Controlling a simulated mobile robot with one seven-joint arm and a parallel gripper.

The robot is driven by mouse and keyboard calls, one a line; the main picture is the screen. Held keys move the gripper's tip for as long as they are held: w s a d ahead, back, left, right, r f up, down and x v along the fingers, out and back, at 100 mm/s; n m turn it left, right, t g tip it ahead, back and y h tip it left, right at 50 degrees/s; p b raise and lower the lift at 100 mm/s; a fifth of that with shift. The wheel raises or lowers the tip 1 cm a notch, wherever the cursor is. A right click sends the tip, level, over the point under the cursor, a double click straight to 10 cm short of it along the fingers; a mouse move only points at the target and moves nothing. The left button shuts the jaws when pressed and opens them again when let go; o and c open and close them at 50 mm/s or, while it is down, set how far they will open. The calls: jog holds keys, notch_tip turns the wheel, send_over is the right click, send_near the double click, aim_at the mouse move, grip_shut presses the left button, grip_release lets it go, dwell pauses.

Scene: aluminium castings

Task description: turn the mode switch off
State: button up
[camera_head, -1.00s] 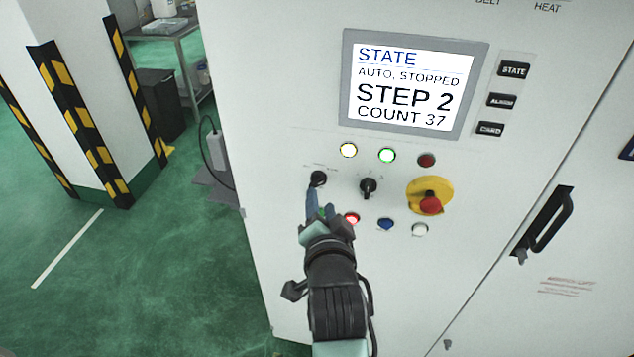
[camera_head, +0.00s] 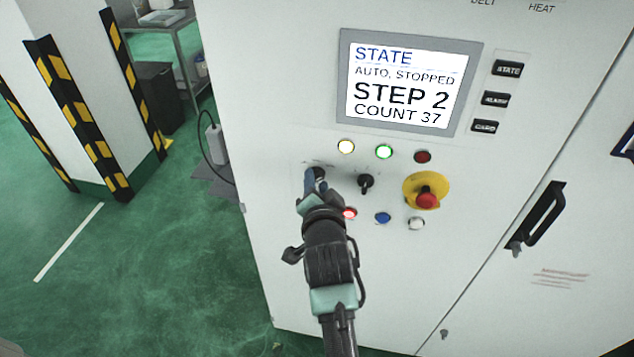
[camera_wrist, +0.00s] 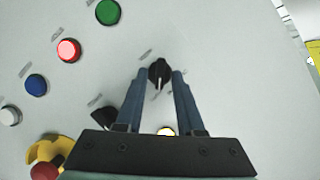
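Two black rotary switches sit on the white panel: a left one (camera_wrist: 160,73) and a middle one (camera_head: 366,183). Their labels are too small to read, so I cannot tell which is the mode switch. In the head view my gripper (camera_head: 313,178) covers most of the left switch. In the wrist view my gripper (camera_wrist: 160,76) is open, with one blue finger on each side of the left switch. Narrow gaps seem to show between fingers and knob. A white line marks the knob, pointing down in the wrist view. The middle switch is partly hidden there.
The screen (camera_head: 403,84) reads "AUTO, STOPPED", "STEP 2", "COUNT 37". A red emergency stop on a yellow base (camera_head: 427,191) is at the right. A lit red button (camera_head: 349,213), a blue button (camera_head: 382,218) and a white button (camera_head: 416,223) lie close below the switches.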

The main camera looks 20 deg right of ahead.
grip_shut()
jog(key=shift+r, duration=0.1)
jog(key=n+g+h+b, duration=0.1)
jog(key=n+h+b, duration=0.1)
jog(key=n, duration=0.2)
jog(key=a+n+g+h+b, duration=0.1)
jog(key=n+g+h+b, duration=0.1)
jog(key=n, duration=0.2)
jog(key=w+n+g+h+b, duration=0.1)
jog(key=n+h+b, duration=0.1)
jog(key=n+b, duration=0.1)
jog(key=shift+a+n+h, duration=0.2)
jog(key=shift+n+h, duration=0.2)
jog(key=shift+n, duration=0.2)
dwell(0.5)
jog(key=shift+g, duration=0.3)
jog(key=shift+o, duration=1)
grip_release()
